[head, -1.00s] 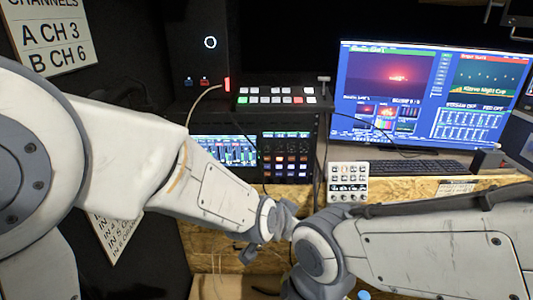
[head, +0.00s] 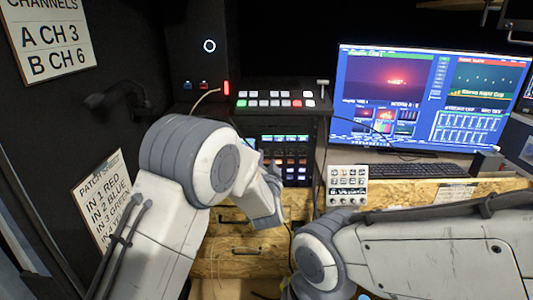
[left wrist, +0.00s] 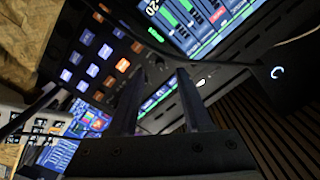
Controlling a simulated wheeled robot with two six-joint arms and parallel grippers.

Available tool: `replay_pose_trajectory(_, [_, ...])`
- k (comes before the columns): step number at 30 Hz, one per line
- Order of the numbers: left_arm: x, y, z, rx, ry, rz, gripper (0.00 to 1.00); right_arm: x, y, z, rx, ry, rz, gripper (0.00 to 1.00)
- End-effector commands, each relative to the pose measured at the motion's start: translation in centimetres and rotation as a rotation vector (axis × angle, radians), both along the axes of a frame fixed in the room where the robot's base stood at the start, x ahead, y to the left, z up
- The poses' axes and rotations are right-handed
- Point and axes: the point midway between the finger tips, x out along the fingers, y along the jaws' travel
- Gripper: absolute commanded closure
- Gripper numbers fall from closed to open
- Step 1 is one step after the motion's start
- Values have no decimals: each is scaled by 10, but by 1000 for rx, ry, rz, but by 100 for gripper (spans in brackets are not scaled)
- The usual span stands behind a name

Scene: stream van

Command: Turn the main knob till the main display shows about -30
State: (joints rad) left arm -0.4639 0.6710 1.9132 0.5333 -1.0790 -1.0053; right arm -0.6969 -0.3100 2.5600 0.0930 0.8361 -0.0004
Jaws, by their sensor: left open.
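The black rack unit (head: 285,160) has lit buttons and a small screen, partly hidden behind my left arm. In the left wrist view its level-meter screen (left wrist: 200,20) shows green bars and the lit buttons (left wrist: 92,70) are at left. My left gripper (left wrist: 160,75) is open and empty, its two fingers pointing toward the rack face. In the head view the gripper (head: 268,205) is in front of the rack's lower part. I cannot make out the main knob or a readable main display. My right gripper is out of view; only its arm shows.
A switcher panel (head: 280,97) tops the rack. A white control box (head: 347,185) stands right of it, beside a keyboard (head: 415,168) and a large monitor (head: 430,100). A patch sign (head: 103,200) is at left. A cable (head: 205,100) hangs by the rack.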

Motion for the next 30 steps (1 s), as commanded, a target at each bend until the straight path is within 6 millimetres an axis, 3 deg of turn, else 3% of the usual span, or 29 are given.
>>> replay_pose_trajectory(7, [31, 0, 1, -1, 1, 1, 50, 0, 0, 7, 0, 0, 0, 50])
replay_pose_trajectory(17, [36, 0, 0, -1, 1, -1, 50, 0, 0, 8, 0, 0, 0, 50])
replay_pose_trajectory(18, [36, 0, 0, -1, 1, -1, 54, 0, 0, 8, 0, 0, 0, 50])
replay_pose_trajectory(21, [36, 0, 0, -1, 1, -1, 93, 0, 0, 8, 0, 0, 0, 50])
replay_pose_trajectory(22, [35, 0, 0, -1, 1, -1, 100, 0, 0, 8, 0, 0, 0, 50])
replay_pose_trajectory(30, [35, 0, -1, -9, 1, -1, 100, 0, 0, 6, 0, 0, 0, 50])
